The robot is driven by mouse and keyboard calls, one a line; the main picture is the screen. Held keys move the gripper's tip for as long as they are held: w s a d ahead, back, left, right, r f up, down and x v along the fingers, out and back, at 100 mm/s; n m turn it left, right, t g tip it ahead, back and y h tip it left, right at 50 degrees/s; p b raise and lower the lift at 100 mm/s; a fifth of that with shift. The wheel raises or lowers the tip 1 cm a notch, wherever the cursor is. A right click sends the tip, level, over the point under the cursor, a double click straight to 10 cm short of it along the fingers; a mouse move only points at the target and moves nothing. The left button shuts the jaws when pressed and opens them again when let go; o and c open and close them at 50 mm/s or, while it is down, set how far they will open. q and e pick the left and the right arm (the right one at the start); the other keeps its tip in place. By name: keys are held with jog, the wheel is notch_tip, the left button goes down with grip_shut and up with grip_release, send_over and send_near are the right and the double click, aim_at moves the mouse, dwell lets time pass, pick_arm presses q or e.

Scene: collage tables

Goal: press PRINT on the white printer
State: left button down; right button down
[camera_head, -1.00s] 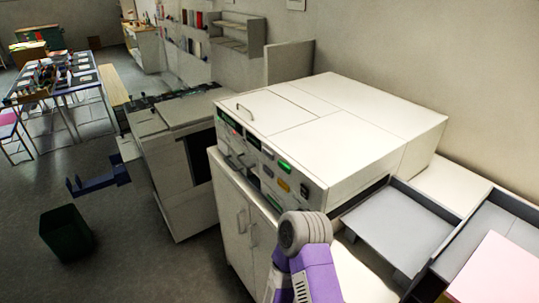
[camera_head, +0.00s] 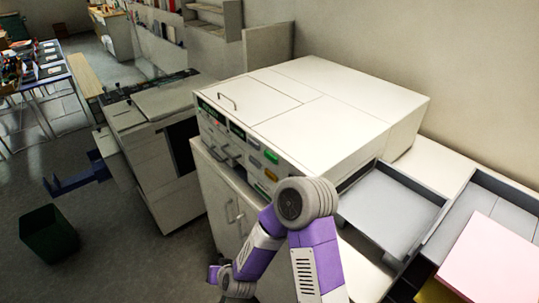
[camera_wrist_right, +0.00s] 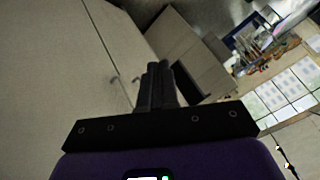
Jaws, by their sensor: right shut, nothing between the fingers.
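The white printer (camera_head: 330,115) stands on a white cabinet (camera_head: 222,190) in the middle of the head view. I cannot read which is PRINT. My purple right arm covers the near end of the panel and reaches down to the left, in front of the cabinet. In the right wrist view my right gripper (camera_wrist_right: 160,72) is shut and empty, with pale cabinet doors beyond it. My left gripper is in neither view.
A grey copier-like machine (camera_head: 160,140) stands left of the printer. Grey trays (camera_head: 392,210) and a pink sheet (camera_head: 492,258) lie to the right. A dark green bin (camera_head: 48,232) stands on the floor. The floor before the cabinet is open.

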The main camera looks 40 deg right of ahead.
aim_at(271, 157)
jog(key=w+d+r+m+t+h, duration=0.1)
jog(key=w+d+r+t+h, duration=0.15)
jog(key=r, duration=0.35)
jog(key=w+d+r+m+t+h, duration=0.1)
jog(key=w+r, duration=0.2)
jog(key=r, duration=0.3)
jog(key=s+d+r+m+h+p, duration=0.1)
jog(key=d+r+m+h, duration=0.2)
jog(key=r, duration=0.7)
jog(key=s+d+r+m+h+p, duration=0.1)
jog(key=d+r+m+h, duration=0.3)
jog(key=r, duration=0.6)
jog(key=shift+s+r+t+h, duration=0.15)
jog(key=shift+s+t+h, duration=0.2)
jog(key=shift+s+h, duration=0.15)
jog(key=d+p, duration=0.1)
jog(key=d, duration=0.7)
jog(key=shift+w+d, duration=0.35)
jog(key=shift+d, duration=0.15)
jog(key=shift+d, duration=0.25)
